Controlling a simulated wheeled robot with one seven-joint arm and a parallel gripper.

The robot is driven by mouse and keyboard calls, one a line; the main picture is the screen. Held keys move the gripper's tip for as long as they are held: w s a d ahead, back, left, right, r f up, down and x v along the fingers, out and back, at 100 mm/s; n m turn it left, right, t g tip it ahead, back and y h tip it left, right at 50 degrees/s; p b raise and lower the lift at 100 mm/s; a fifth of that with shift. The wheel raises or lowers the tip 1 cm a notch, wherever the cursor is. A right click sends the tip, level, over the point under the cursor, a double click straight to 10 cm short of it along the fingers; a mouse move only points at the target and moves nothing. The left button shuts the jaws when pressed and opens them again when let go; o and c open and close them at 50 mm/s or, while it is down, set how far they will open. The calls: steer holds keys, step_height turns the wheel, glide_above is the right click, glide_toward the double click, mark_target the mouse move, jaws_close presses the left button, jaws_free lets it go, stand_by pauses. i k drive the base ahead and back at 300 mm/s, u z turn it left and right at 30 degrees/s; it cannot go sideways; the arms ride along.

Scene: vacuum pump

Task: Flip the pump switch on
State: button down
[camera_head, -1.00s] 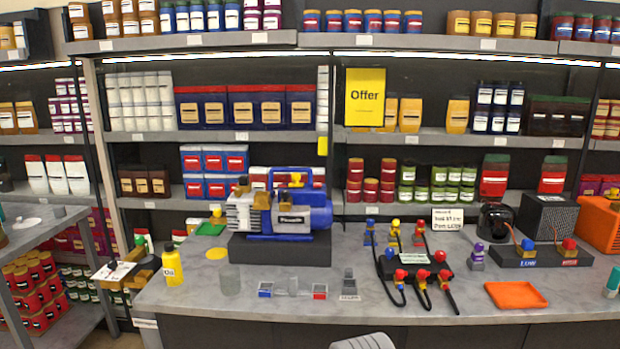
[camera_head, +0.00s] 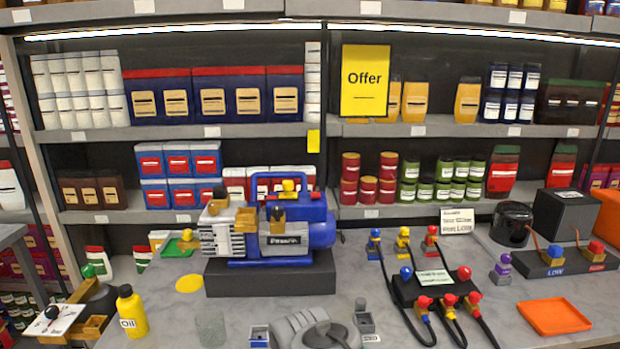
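The vacuum pump (camera_head: 290,235) is blue with a silver finned section on its left and a blue carrying handle over its top. It stands upright on a dark base block (camera_head: 270,278) on the grey counter. Several small yellow and black fittings sit on its top and front. I cannot tell which small part is the switch or which way it is set. Nothing touches the pump. A grey ribbed part of my arm shows at the bottom middle, in front of the pump and apart from it. My gripper's fingers are not visible.
A yellow oil bottle (camera_head: 131,312) stands at the counter's left. A black manifold with hoses (camera_head: 432,287) lies right of the pump. An orange tray (camera_head: 554,316) is at the right. A small blue-and-grey box (camera_head: 260,337) lies in front. Stocked shelves rise behind.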

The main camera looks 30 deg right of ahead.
mark_target(242, 231)
steer(key=z, duration=0.35)
steer(key=i, duration=0.85)
steer(key=z, duration=0.4)
